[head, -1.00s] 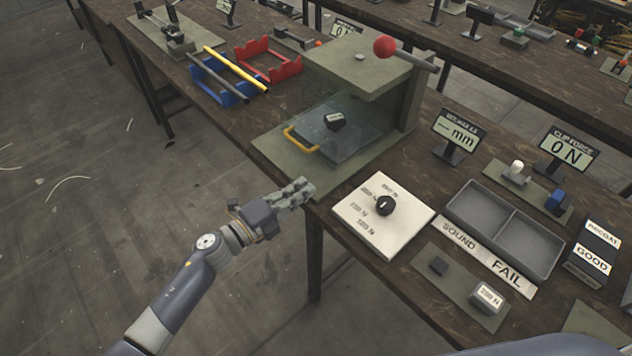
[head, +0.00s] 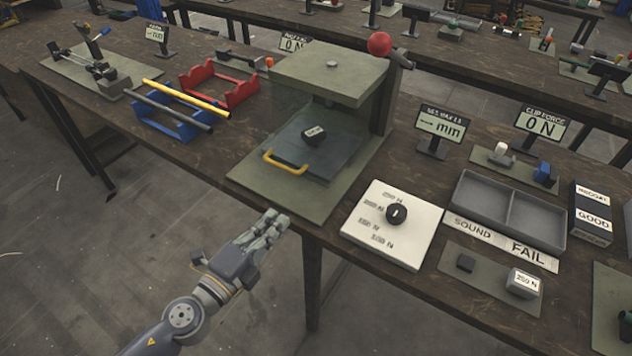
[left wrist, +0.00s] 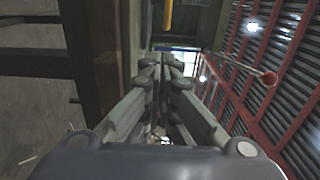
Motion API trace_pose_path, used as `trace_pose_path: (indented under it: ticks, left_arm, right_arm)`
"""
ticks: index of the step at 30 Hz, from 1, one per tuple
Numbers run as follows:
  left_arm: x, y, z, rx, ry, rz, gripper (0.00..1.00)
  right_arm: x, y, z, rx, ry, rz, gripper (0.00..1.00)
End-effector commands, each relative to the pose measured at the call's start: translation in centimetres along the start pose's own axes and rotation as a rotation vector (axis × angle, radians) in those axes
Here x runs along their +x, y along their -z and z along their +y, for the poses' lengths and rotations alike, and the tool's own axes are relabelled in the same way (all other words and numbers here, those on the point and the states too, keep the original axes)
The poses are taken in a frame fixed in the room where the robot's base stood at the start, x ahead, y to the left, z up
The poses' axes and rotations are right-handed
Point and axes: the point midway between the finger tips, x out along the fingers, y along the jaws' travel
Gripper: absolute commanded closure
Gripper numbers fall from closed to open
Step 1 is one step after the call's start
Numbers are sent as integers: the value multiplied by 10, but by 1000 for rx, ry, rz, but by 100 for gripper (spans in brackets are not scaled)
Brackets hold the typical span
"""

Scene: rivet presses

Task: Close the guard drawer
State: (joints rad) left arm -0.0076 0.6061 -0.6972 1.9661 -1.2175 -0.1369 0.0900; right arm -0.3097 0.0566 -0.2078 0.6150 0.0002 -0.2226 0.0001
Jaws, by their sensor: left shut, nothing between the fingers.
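The guard drawer (head: 325,158) is a clear, greenish tray with a yellow handle (head: 285,163) at its front. It sticks out of the press (head: 333,73) over the green base plate (head: 262,194). A dark block with a white label (head: 314,134) sits in it. My left gripper (head: 276,222) is shut and empty, off the table's front edge, below and in front of the handle and apart from it. In the left wrist view the gripper (left wrist: 163,65) points forward with its fingers together, and a yellow bar, likely the handle (left wrist: 167,14), shows at the top. My right gripper is not in view.
A white dial board (head: 392,224) lies right of the press. Grey bins (head: 507,211) and displays (head: 441,124) stand further right. Floor is open before the table.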

Motion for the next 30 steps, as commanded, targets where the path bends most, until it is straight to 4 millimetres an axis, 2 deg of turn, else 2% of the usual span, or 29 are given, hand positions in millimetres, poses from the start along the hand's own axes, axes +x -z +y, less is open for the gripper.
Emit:
trace_pose_path:
  ticks: [2, 5, 8, 12, 15, 17, 25, 30]
  left_arm:
    - [-3, 1, -2, -7, 10, -14, 100]
    - [1, 0, -6, -7, 16, -22, 100]
    - [12, 0, -8, -7, 17, -22, 100]
    - [37, -1, -9, -7, 17, -22, 100]
    - [57, -1, -9, -6, 17, -21, 100]
    - [69, -1, -9, -5, 16, -21, 100]
    - [115, -2, -7, -6, 15, -21, 100]
    - [131, -3, -6, -7, 14, -21, 100]
  right_arm:
    - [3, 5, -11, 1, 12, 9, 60]
    - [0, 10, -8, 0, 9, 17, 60]
    - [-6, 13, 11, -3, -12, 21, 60]
    - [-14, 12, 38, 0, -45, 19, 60]
    - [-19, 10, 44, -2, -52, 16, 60]
    - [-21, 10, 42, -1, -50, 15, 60]
    - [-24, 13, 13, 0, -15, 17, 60]
    - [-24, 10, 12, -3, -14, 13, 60]
